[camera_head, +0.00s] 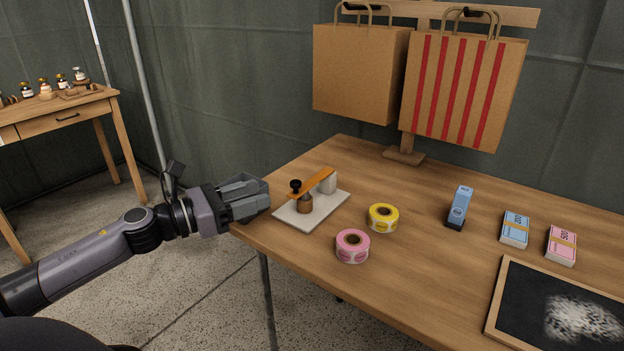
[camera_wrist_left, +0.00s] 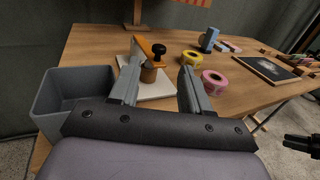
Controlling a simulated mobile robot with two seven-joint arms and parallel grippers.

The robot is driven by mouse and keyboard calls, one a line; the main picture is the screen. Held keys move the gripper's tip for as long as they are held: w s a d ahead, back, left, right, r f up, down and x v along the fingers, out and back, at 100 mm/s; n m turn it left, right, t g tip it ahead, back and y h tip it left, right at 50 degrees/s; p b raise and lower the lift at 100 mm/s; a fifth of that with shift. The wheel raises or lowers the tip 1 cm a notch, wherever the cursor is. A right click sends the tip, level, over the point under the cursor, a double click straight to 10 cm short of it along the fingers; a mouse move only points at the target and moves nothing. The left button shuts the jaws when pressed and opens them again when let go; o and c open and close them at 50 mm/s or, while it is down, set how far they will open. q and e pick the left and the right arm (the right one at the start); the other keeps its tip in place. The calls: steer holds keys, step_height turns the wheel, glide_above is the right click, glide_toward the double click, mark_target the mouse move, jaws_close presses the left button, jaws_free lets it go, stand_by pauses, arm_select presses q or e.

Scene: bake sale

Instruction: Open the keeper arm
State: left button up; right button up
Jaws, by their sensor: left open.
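The orange keeper arm (camera_head: 316,183) runs from a pale block (camera_head: 328,184) over a short wooden cylinder (camera_head: 305,204) on a white base plate (camera_head: 328,208). A black knob (camera_head: 295,185) stands at its near end. In the left wrist view the arm (camera_wrist_left: 144,45) and knob (camera_wrist_left: 159,49) show beyond the fingers, above the wooden cylinder (camera_wrist_left: 149,73). My left gripper (camera_head: 262,193) is open and empty, just left of the plate; its fingers (camera_wrist_left: 159,88) point toward the arm without visible contact.
A grey bin (camera_wrist_left: 58,103) stands left of the gripper in the left wrist view. Yellow (camera_head: 383,217) and pink (camera_head: 352,246) sticker rolls lie right of the plate. A blue stapler-like object (camera_head: 459,207), note bundles (camera_head: 515,229) and a chalkboard (camera_head: 497,305) are farther right. Paper bags (camera_head: 362,75) hang behind.

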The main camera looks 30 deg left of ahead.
mark_target(293, 182)
arm_select(q)
steer(key=shift+w+d, duration=0.2)
steer(key=shift+w, duration=0.25)
steer(key=shift+w+d, duration=0.3)
steer(key=shift+w, duration=0.35)
steer(key=shift+x, duration=2.05)
steer(key=shift+p+x, duration=0.7)
steer(key=shift+x, duration=1.9)
arm_select(e)
steer(key=shift+s+a+r, duration=0.15)
steer(key=shift+r, duration=0.45)
arm_select(q)
jaws_close()
